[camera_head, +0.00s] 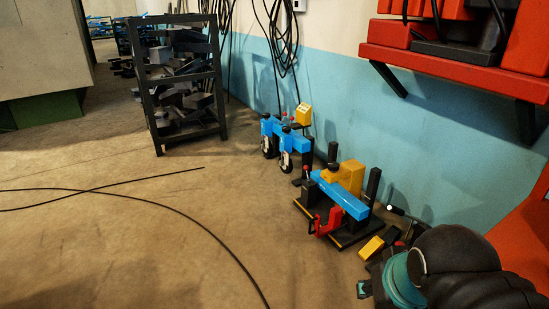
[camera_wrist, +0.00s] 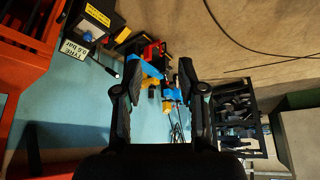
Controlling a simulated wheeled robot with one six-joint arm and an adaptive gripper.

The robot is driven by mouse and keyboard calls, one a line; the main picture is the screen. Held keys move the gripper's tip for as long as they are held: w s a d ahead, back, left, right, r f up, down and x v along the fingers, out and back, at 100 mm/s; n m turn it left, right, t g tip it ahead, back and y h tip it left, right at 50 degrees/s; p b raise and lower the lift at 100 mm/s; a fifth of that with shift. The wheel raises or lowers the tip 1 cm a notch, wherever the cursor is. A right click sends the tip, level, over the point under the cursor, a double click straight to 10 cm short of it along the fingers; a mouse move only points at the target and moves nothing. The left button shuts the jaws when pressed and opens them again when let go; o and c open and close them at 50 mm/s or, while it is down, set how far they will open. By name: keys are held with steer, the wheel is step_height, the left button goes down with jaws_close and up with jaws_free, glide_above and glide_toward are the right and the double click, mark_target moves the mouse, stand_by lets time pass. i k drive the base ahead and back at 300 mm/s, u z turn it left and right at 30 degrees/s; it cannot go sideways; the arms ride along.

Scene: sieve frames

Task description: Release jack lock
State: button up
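A blue and yellow machine (camera_head: 343,194) stands on a black base on the floor by the wall, with a red bracket (camera_head: 328,221) at its front and a small red-topped lever at its left. I cannot tell for sure which part is the jack lock. My gripper (camera_wrist: 160,72) is open and empty in the wrist view, its two dark fingers wide apart. Blue and yellow machine parts (camera_wrist: 147,70) show between and beyond the fingers, well apart from them. In the head view my dark arm fills the lower right corner, and the fingertips cannot be made out there.
Two more blue units (camera_head: 285,140) with a yellow box stand behind, near a dark rack (camera_head: 182,85) of parts. A black cable (camera_head: 180,202) crosses the floor. A red wall shelf (camera_head: 455,68) overhangs at upper right. The floor at left is mostly open.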

mark_target(305, 167)
steer(key=u, duration=0.35)
steer(key=i, duration=2.2)
steer(key=z, duration=0.5)
